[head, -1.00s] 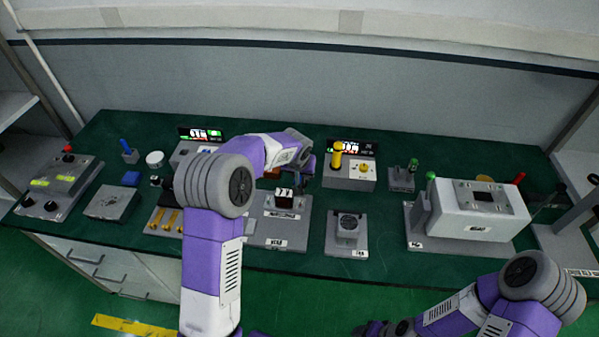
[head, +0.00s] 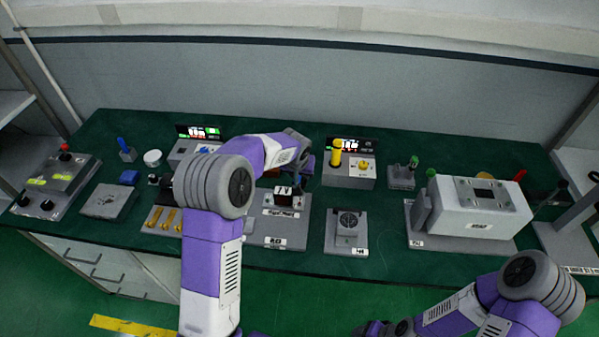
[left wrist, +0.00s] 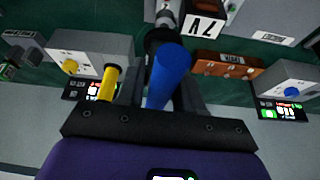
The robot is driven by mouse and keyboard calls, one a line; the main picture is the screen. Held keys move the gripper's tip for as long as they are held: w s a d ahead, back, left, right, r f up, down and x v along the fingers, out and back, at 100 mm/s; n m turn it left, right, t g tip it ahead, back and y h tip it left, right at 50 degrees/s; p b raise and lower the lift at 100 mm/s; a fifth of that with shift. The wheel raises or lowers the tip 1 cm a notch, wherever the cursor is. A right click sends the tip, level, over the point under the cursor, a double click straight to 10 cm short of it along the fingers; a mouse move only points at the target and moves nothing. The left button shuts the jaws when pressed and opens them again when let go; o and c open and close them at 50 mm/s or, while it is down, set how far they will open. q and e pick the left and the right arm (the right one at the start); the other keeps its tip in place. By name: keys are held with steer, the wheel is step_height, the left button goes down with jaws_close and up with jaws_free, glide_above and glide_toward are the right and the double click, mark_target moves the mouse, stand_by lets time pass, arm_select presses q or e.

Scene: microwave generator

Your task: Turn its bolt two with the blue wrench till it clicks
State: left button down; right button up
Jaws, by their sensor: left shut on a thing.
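My left gripper (left wrist: 160,95) is shut on the blue wrench (left wrist: 168,72), whose blue handle shows between the fingers in the left wrist view. The wrench's far end meets a dark part beyond it, and I cannot see how it sits on a bolt. In the head view my left forearm and wrist hide the wrench and most of the gripper. A grey unit with a black-and-white marked block (head: 283,197) stands just in front of the left hand; the block also shows in the wrist view (left wrist: 207,24). My right gripper (head: 375,328) is low at the bottom edge, its fingers unclear.
A box with a yellow handle (head: 336,154) and yellow knob stands right of the left hand. An orange-brown block (left wrist: 228,66) is close beside the wrench. A fan-like unit (head: 347,228) and a large white box (head: 470,212) stand to the right. Yellow tools (head: 166,219) lie to the left.

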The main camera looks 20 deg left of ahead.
arm_select(q)
steer(key=shift+f+b, duration=1.85)
steer(key=shift+f, duration=0.5)
steer(key=shift+f+b, duration=0.55)
steer(key=shift+b, duration=0.1)
steer(key=shift+r+m+p, duration=0.1)
steer(key=shift+m+p, duration=0.35)
steer(key=shift+m, duration=0.15)
steer(key=m+h+p, duration=0.1)
steer(key=m+p, duration=0.1)
steer(key=m, duration=0.1)
steer(key=shift+h, duration=0.3)
steer(key=shift+m, duration=0.3)
